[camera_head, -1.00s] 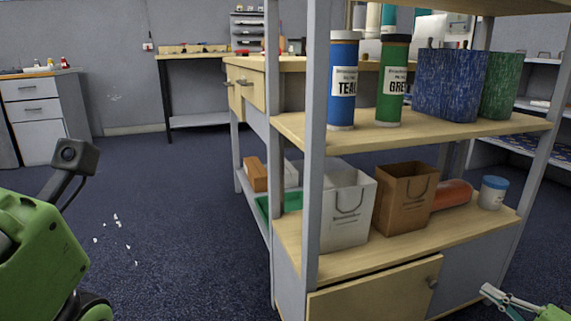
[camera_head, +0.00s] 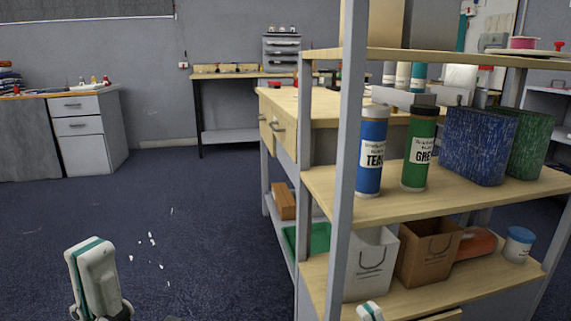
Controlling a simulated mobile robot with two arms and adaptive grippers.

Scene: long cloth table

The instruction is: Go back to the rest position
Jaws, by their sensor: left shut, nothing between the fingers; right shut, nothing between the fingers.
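My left gripper (camera_head: 94,268) stands at the lower left, its white fingers pressed together along a teal line, pointing up. The rest of both arms is mostly out of the picture.
The shelf unit fills the right side. Its upper board holds a blue tube (camera_head: 372,155), a green tube (camera_head: 419,150) and two bins; the lower holds a white bag (camera_head: 370,265), a brown bag (camera_head: 428,252) and a tub (camera_head: 518,244). Blue floor (camera_head: 190,215) is open at left.

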